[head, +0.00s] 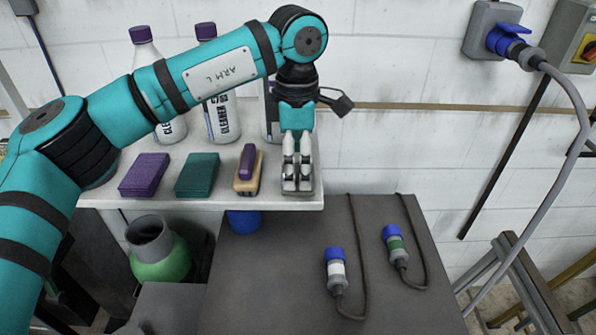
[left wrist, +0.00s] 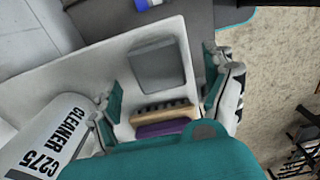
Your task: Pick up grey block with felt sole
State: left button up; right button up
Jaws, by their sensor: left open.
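The grey block (left wrist: 158,64) lies on the white shelf in the left wrist view, flat and dark grey, beside a brush. Its felt sole does not show. In the head view the block (head: 314,180) is mostly hidden behind my left gripper, at the shelf's right end. My left gripper (head: 298,187) points down over it. In the left wrist view the fingers of this gripper (left wrist: 166,100) are spread wide, with nothing between them in their grasp. I cannot tell how far the fingertips are above the block. My right gripper is in neither view.
A purple-handled brush (head: 248,170) stands left of the gripper on the shelf (head: 215,203). Further left lie a green pad (head: 197,175) and a purple pad (head: 144,175). Cleaner bottles (head: 222,118) stand behind. Two blue-ended connectors (head: 336,270) (head: 395,246) lie on the lower grey surface.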

aim_at(298, 171)
pick_arm(q)
notch_tip(298, 171, down, 2)
jog(key=shift+w+f+p, duration=0.15)
jog(key=shift+p, duration=0.35)
jog(key=shift+f, duration=0.5)
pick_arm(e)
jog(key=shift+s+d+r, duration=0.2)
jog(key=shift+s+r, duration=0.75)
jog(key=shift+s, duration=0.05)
pick_arm(q)
jog(key=shift+c, duration=0.2)
jog(key=c, duration=1.3)
jog(key=shift+d, duration=0.1)
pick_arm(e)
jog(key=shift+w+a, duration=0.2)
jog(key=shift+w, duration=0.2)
